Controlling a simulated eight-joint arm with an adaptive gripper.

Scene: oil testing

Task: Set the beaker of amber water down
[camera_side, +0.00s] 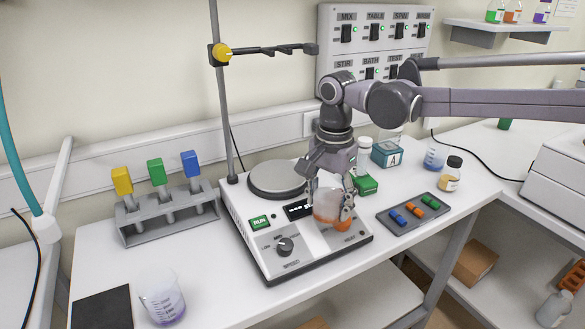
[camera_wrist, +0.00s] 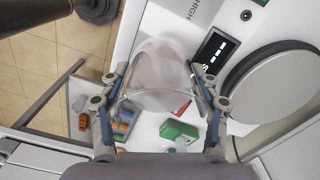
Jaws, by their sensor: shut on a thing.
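The clear beaker of amber water (camera_side: 327,212) is in my gripper (camera_side: 331,196), in front of the right part of the stirrer hotplate's control panel in the side view. Orange liquid shows low in it. I cannot tell whether its base touches anything. In the wrist view the beaker (camera_wrist: 158,75) stands between the two fingers of my gripper (camera_wrist: 158,92), which are shut on its sides. The fingers hide part of its wall. The stirrer hotplate (camera_side: 261,228) has a round grey plate (camera_side: 278,178), which is empty and left of the beaker.
A grey tray (camera_side: 393,228) with coloured pieces and a green box (camera_side: 366,186) lie right of the hotplate. A rack (camera_side: 135,232) with coloured-top items, a purple-liquid beaker (camera_side: 163,299) and a dark pad (camera_side: 101,308) are at left. A stand rod (camera_side: 224,110) rises behind the hotplate.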

